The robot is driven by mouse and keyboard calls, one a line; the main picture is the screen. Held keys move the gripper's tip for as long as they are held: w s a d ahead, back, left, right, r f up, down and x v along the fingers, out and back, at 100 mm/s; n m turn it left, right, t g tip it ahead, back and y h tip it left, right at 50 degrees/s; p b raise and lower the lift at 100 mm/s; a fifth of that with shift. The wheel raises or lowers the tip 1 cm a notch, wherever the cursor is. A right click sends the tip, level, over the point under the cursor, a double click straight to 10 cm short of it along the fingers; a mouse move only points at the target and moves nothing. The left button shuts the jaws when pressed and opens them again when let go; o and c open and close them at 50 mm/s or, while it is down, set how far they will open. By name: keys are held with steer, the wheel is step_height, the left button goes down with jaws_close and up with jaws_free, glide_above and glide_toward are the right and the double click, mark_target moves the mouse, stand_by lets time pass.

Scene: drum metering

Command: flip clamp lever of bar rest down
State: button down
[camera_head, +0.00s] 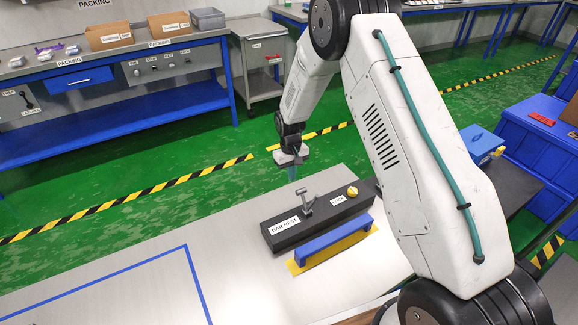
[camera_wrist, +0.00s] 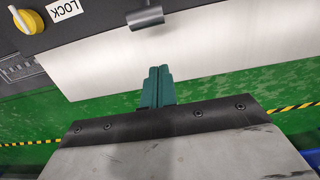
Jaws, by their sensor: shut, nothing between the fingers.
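The bar rest (camera_head: 285,235) is a long black block with a white BAR REST label, lying on the grey table. Its grey metal clamp lever (camera_head: 308,203) sticks up from the block's top; its exact angle is hard to tell. In the wrist view the lever's cylindrical end (camera_wrist: 146,18) shows at the top, just beyond my fingertips. My gripper (camera_head: 292,178) has teal fingers, shut and empty, pointing down on the far side of the block. In the wrist view the shut fingers (camera_wrist: 158,72) show a gap to the lever.
A yellow knob (camera_head: 352,191) sits beside the LOCK label on the block's right part. A blue bar (camera_head: 334,239) lies in front of the block, over a yellow strip (camera_head: 343,251). The table (camera_head: 110,270) is clear to the left, with blue tape lines.

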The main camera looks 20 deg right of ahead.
steer(key=s, duration=0.1)
steer(key=s+f, duration=0.1)
steer(key=s, duration=0.2)
steer(key=shift+d+f, duration=0.25)
steer(key=shift+d, duration=0.05)
